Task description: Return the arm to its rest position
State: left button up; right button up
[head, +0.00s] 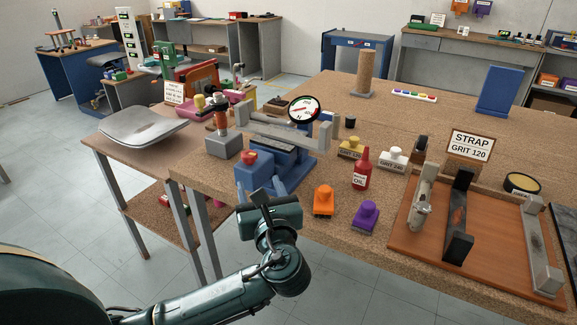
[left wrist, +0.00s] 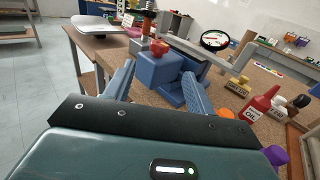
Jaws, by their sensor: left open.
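My left gripper (head: 257,203) is at the near edge of the workbench, in front of the blue vise (head: 287,172). Its arm comes in from the lower left. In the left wrist view, the two blue-grey fingers of my left gripper (left wrist: 158,88) stand apart with nothing seen held between them. The vise's blue block (left wrist: 160,68), with a red knob (left wrist: 159,47) on top, shows beyond the fingers. My right gripper is in neither view.
On the bench (head: 332,225) stand an orange block (head: 323,200), a purple block (head: 367,215), a red oil bottle (head: 361,170) and a strap board (head: 485,255). A side table with a grey seat shell (head: 143,122) is at left. Open floor (head: 60,180) lies left.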

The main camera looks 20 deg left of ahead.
pick_arm(q)
jog(key=s+d+f+n+g+h+p, duration=0.1)
jog(key=s+d+f+n+h, duration=0.3)
jog(key=f, duration=0.4)
jog(key=s+d+f+n+g+h+p, duration=0.1)
jog(key=s+d+f+n+g+h, duration=0.1)
jog(key=d+f+n+h, duration=0.5)
jog(key=s+d+f+n+h+p, duration=0.1)
jog(key=s+f+n+h, duration=0.3)
jog(key=s+n, duration=0.7)
notch_tip(320, 180, down, 2)
jog(key=n+p, duration=0.1)
jog(key=n, duration=0.1)
jog(key=shift+s+d+n, duration=0.25)
jog(key=shift+n, duration=0.15)
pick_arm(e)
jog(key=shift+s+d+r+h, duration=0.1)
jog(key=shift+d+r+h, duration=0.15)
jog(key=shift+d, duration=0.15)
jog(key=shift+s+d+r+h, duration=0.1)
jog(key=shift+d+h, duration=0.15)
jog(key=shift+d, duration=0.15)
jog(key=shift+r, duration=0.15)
